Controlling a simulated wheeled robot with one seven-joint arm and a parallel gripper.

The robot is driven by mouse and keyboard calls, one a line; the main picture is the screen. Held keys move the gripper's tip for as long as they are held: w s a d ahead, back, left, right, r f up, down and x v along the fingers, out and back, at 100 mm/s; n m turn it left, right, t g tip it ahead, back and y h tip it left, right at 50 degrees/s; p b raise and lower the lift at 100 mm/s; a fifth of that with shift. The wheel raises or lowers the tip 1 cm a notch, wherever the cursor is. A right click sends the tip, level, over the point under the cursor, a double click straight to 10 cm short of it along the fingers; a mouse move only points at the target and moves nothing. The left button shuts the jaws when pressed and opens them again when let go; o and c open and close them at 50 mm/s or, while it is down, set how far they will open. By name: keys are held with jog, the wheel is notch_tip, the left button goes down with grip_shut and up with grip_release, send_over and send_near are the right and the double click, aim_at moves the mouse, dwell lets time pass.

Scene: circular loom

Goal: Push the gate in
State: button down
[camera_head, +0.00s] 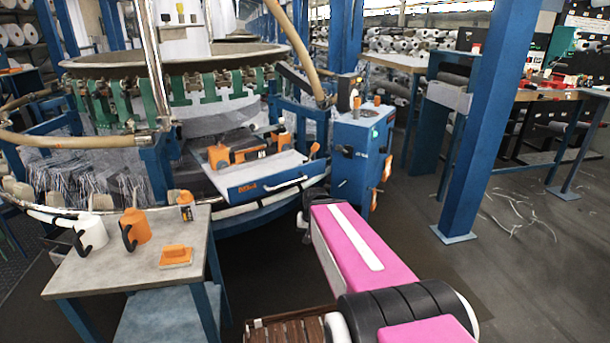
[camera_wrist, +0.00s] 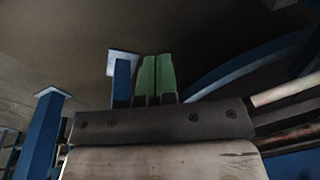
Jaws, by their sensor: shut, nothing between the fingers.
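The likely gate is the blue-fronted panel (camera_head: 262,186) with a pale top, a silver handle bar and an "MS-4" style label, at the front of the circular loom (camera_head: 180,75). It sticks out toward me from the loom's ring. An orange latch-like fitting (camera_head: 250,150) stands at its back. My gripper (camera_wrist: 156,75) shows in the wrist view as two green fingers lying together, shut and empty. In the head view my pink arm reaches toward the panel's right side, and the gripper is hidden. No contact with the panel is visible.
A grey side table (camera_head: 100,265) at front left holds a white jug, an orange jug and small orange items. A blue control box (camera_head: 362,150) stands right of the panel. A blue post (camera_head: 480,120) rises at right. Floor between is dark and mostly clear.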

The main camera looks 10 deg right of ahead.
jog(key=w+d+r+m+t+y, duration=0.1)
jog(key=w+d+r+m+t, duration=0.1)
jog(key=w+d+r+m, duration=0.4)
jog(key=w+d+r+m+t+y, duration=0.1)
jog(key=w+d+r+t, duration=0.15)
jog(key=r, duration=0.45)
jog(key=w+d+r+m+t, duration=0.3)
jog(key=w+r+m, duration=0.1)
jog(key=w+r, duration=0.25)
send_near(309, 173)
jog(key=w+f, duration=0.2)
jog(key=f, duration=0.1)
jog(key=w+f, duration=0.1)
jog(key=shift+w+a+f, duration=0.1)
jog(key=shift+a+f, duration=0.2)
jog(key=shift+f, duration=0.1)
jog(key=shift+w+a, duration=0.35)
jog(key=shift+w, duration=0.4)
jog(key=w+a, duration=0.5)
jog(key=w, duration=0.8)
jog(key=w+a, duration=0.6)
jog(key=w, duration=0.8)
jog(key=w+a, duration=0.6)
jog(key=w, duration=0.8)
jog(key=shift+w, duration=0.2)
